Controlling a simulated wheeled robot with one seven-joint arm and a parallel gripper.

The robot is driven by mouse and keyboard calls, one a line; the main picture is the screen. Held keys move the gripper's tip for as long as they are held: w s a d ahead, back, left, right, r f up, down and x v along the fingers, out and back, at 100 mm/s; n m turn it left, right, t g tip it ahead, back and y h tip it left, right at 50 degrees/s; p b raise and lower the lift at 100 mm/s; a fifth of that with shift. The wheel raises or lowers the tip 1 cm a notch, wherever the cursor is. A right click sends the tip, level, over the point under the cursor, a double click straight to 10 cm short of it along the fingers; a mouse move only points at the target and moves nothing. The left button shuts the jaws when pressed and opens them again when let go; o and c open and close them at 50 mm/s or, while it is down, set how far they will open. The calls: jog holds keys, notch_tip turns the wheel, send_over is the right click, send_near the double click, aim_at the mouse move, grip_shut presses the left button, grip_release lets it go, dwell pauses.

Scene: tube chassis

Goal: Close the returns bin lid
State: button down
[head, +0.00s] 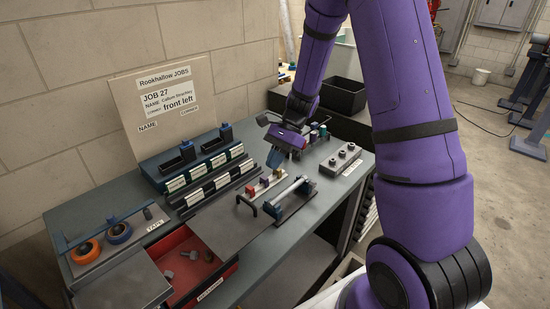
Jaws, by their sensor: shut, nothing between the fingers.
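The returns bin is a red-lined box (218,276) at the front of the bench, low in the head view. A label on its front edge is too small to read surely. A few small grey parts lie inside. A flat grey panel (232,224) with a dark handle covers its right part, and its left part is uncovered. I take this panel for the lid. My gripper (275,158) is shut and empty, above the back middle of the bench, behind and to the right of the panel and apart from it. Its fingers point down.
Another grey panel (125,286) lies left of the bin. Orange and blue tape rolls (119,232) sit at the left. Racks (212,185) stand behind, beneath a job board (165,103). A clamp fixture (289,206) is close to the handle. A grey block (341,160) lies right.

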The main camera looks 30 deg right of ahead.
jog(key=x, duration=0.6)
jog(key=shift+s+a+f, duration=0.1)
jog(key=shift+a+f, duration=0.1)
jog(key=shift+s+a+f, duration=0.1)
jog(key=shift+s+a, duration=0.1)
jog(key=shift+a, duration=0.45)
jog(key=shift+s+a+f, duration=0.1)
jog(key=shift+s+a, duration=0.1)
jog(key=shift+a, duration=0.4)
jog(key=shift+s+a+f, duration=0.1)
jog(key=shift+s+a, duration=0.05)
jog(key=shift+a, duration=0.5)
